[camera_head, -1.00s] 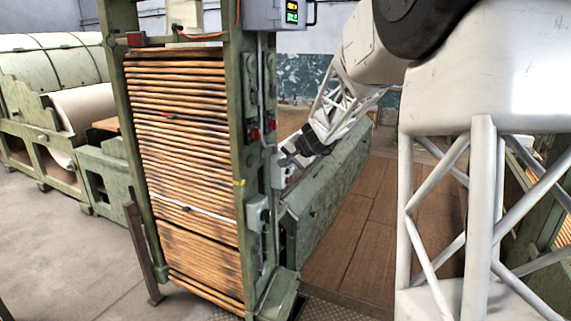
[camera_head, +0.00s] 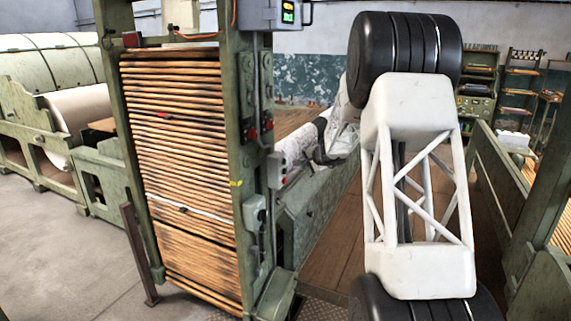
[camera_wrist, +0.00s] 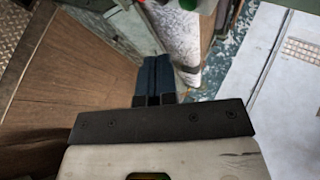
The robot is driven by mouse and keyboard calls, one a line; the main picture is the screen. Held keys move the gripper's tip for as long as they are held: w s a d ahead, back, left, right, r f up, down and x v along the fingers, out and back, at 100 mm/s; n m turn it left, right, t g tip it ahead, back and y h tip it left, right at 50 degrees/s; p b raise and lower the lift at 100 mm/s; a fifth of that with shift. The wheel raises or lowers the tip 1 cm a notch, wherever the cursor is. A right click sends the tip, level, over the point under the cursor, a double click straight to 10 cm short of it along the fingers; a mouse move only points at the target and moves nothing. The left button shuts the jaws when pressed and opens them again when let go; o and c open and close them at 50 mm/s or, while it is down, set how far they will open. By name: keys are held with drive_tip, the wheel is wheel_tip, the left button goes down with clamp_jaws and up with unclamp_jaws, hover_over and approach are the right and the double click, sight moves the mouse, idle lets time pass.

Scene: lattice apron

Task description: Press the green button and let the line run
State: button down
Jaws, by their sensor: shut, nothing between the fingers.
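A small grey control box (camera_head: 277,168) sits on the right post of the slatted machine, with tiny red spots; I cannot make out a green button on it. In the wrist view, a rounded green piece (camera_wrist: 188,4) is cut by the top edge, with a bit of red to its left. I cannot tell whether the green piece is the button. My gripper (camera_wrist: 155,62) is shut and empty, its dark fingers below and left of the green piece, apart from it in the picture. In the head view, my gripper (camera_head: 320,152) is a dark shape right of the box, partly hidden.
The wooden-slat apron (camera_head: 180,150) stands upright between green posts. A display box (camera_head: 287,14) with lit text hangs at the top. Another grey box (camera_head: 255,213) is lower on the post. A low green side wall (camera_head: 315,200) runs back beside brown boards.

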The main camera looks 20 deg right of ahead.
sight(284, 162)
drive_tip(key=w+d+f+m, duration=0.1)
drive_tip(key=w+d+f, duration=0.2)
drive_tip(key=d, duration=0.1)
drive_tip(key=shift+d+f+t+h, duration=0.3)
drive_tip(key=shift+d, duration=0.05)
drive_tip(key=shift+w+a, duration=0.1)
drive_tip(key=shift+w, duration=0.05)
drive_tip(key=w+a, duration=0.6)
idle(0.8)
